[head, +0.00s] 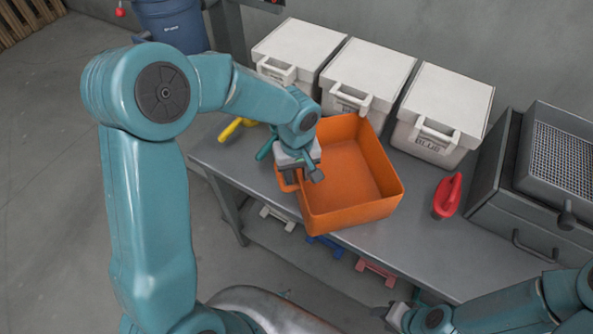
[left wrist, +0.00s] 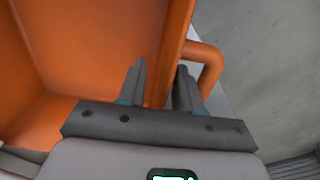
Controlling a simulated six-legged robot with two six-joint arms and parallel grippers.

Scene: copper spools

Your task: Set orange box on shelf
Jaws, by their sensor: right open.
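The orange box (head: 352,165) is an open-topped bin with a side handle, sitting on the grey table. My left gripper (head: 304,176) is at its left wall near the handle. In the left wrist view the box (left wrist: 95,45) fills the left side. There my left gripper's fingers (left wrist: 160,90) are spread apart, one inside the box and one between the wall and the handle (left wrist: 211,65). A gap shows beside the wall, so they look open around it. My right gripper (head: 392,316) is open and empty at the bottom, below the table's front edge.
Three white lidded bins (head: 440,110) line the back of the table (head: 430,245). A red tool (head: 447,196) lies right of the box, with a grey metal unit (head: 530,215) beyond. A yellow tool (head: 236,128) lies left. Coloured items, one blue (head: 325,247), show on the lower shelf.

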